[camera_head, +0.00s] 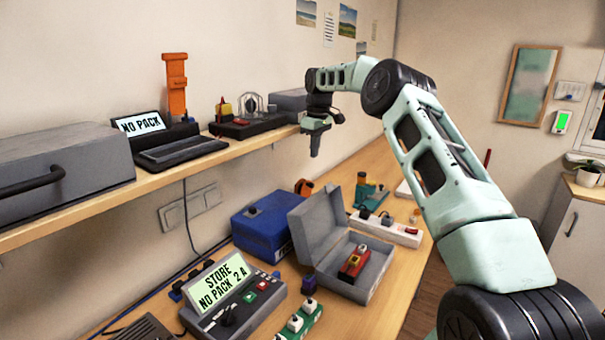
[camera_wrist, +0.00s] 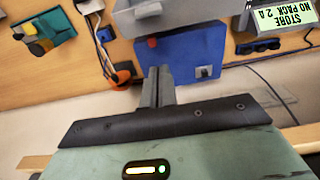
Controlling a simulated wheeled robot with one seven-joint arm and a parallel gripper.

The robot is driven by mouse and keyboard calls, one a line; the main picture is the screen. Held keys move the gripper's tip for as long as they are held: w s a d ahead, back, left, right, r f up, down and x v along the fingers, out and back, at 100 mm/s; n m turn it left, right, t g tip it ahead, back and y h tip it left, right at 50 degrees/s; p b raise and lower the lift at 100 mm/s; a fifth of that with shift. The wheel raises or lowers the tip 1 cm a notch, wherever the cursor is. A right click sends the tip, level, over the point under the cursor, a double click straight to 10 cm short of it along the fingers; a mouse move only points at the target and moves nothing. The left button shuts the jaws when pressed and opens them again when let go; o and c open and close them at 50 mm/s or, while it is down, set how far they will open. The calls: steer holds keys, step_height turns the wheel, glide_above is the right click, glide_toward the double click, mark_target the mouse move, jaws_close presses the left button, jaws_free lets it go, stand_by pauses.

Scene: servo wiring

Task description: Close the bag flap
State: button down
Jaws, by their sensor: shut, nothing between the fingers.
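I see no soft bag with a flap. The nearest match is a grey case (camera_head: 378,272) on the workbench, its lid (camera_head: 318,228) standing up at the back left. A red device (camera_head: 354,262) lies inside it. Part of the grey case also shows at the top of the wrist view (camera_wrist: 205,10). My gripper (camera_head: 315,154) is raised above the bench, beside the end of the shelf, pointing down and apart from the case. In the wrist view its fingers (camera_wrist: 158,73) are together and empty, in front of a blue box (camera_wrist: 203,50).
The blue box (camera_head: 262,224) stands left of the lid. A console (camera_head: 237,298) reading "STORE NO PACK 2 A" stands in front, and a white power strip (camera_head: 398,232) lies behind the case. The shelf (camera_head: 75,208) holds a closed grey box (camera_head: 62,170) and a "NO PACK" display (camera_head: 140,123).

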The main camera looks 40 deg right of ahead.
steer(key=p, duration=0.5)
glide_above(323, 191)
steer(key=w, duration=0.1)
steer(key=f, duration=0.9)
steer(key=shift+w+a, duration=0.15)
steer(key=shift+a, duration=0.1)
steer(key=shift+s+d+r+p, duration=0.1)
steer(key=shift+s+d+p, duration=0.1)
steer(key=shift+s+p, duration=0.55)
steer(key=shift+s, duration=0.1)
steer(key=shift+d, duration=0.1)
